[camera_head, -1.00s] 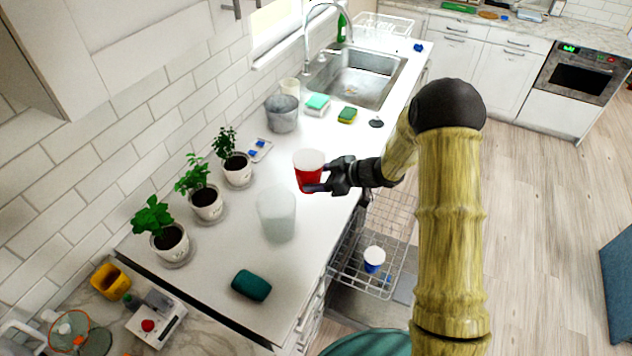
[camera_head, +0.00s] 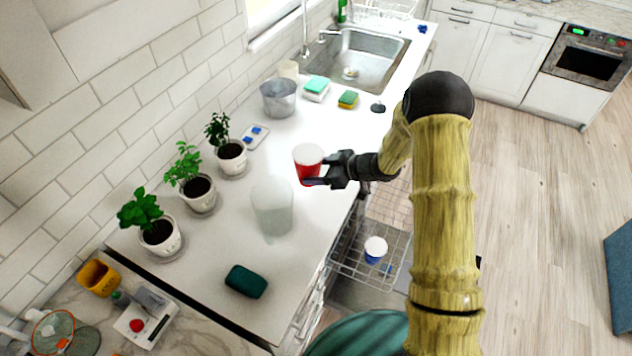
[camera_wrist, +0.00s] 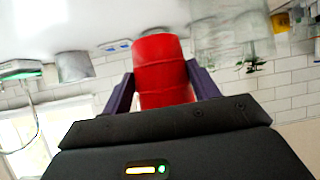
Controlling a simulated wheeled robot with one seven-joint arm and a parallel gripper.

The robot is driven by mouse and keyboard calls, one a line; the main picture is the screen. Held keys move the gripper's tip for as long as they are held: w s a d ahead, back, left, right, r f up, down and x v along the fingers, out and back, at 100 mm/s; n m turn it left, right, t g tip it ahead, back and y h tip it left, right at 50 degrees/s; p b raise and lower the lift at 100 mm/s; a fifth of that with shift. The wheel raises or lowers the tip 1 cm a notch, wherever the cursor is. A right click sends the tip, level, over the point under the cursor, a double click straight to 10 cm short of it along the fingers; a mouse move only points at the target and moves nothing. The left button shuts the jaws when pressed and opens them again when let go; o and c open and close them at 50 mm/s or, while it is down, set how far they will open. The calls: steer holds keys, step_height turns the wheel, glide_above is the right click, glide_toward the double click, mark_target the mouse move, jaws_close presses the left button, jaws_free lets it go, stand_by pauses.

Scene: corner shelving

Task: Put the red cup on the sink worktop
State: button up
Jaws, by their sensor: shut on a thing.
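The red cup (camera_head: 307,168) has a white inside and is upright in the head view. My gripper (camera_head: 318,175) is shut on it from the right side. In the wrist view the red cup (camera_wrist: 161,70) sits between the two fingers of my gripper (camera_wrist: 160,88). The white sink worktop (camera_head: 215,270) lies under and around the cup. The cup is over the worktop near its front edge; I cannot tell whether its base touches the surface.
A translucent container (camera_head: 272,207) stands close to the left of the cup. Potted plants (camera_head: 198,192) line the wall. A grey pot (camera_head: 278,98), sponges (camera_head: 348,99) and the sink (camera_head: 358,62) are behind. A dark green object (camera_head: 246,281) lies in front. An open dishwasher rack (camera_head: 352,262) is below.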

step_height(320, 180, down, 5)
steer(key=shift+s+a+r+p, duration=0.1)
steer(key=shift+s+r+p, duration=0.05)
steer(key=shift+p, duration=0.65)
steer(key=shift+f, duration=0.45)
steer(key=shift+d, duration=0.2)
step_height(320, 180, down, 3)
steer(key=shift+a+f+p, duration=0.1)
steer(key=shift+f+p, duration=0.1)
steer(key=shift+p, duration=0.55)
steer(key=shift+f, duration=0.3)
steer(key=shift+f, duration=0.25)
steer(key=o, duration=1)
